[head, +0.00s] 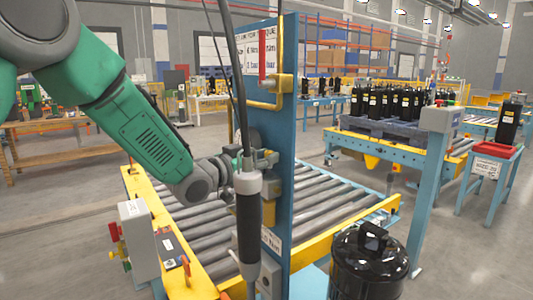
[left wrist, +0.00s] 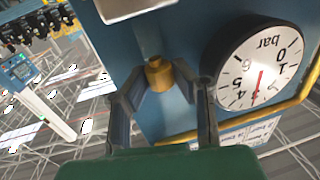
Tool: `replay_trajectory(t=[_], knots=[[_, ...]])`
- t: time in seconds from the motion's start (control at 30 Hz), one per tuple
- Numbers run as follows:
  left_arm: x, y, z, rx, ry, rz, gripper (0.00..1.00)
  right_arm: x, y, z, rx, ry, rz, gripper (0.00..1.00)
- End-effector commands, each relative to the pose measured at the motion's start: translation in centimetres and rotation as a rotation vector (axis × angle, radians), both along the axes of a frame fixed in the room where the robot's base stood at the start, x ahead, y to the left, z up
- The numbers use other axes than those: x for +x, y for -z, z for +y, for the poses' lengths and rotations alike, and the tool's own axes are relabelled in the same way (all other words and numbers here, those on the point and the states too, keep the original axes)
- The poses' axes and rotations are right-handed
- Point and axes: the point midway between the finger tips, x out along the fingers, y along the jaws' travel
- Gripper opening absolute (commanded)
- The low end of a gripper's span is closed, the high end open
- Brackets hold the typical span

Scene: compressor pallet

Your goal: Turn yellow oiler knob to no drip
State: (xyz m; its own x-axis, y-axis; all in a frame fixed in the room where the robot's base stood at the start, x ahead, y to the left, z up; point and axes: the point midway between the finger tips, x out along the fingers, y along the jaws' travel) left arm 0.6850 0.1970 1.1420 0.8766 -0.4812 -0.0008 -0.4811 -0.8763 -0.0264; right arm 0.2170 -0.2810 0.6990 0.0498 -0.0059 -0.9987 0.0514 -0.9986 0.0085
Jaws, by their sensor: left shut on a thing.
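The yellow oiler knob (left wrist: 158,74) is on the blue panel (left wrist: 140,105), between the two fingers of my left gripper (left wrist: 165,85) in the left wrist view. The fingers are shut on it. In the head view my green left arm comes in from the left, and the left gripper (head: 232,167) is at the left side of the upright blue panel (head: 284,120). A hanging tool partly covers the area there, and I cannot make out the knob in that view. The knob's setting marks are not readable. My right gripper does not show.
A black-and-grey tool (head: 248,225) hangs from a cable close in front of my left gripper. A pressure gauge (left wrist: 258,70) is beside the knob, with a yellow pipe below it.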

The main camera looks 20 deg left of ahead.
Motion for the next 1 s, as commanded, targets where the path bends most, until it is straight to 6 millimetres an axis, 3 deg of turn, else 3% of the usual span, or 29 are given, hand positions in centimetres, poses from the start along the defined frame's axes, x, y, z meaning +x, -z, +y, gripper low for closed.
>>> replay_trajectory(t=[0.1, 0.3, 1.0], knots=[[0.2, -0.6, 0.4, -0.005, 0.078, -0.005, 0.0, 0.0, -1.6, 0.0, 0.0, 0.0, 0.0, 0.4], [0.3, -0.5, 0.5, -0.003, 0.18, -0.007, 0.0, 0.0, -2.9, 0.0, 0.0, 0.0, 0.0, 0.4], [0.2, -0.4, 0.5, -0.001, 0.205, -0.008, 0.0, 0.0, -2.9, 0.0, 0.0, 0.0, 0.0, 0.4]])
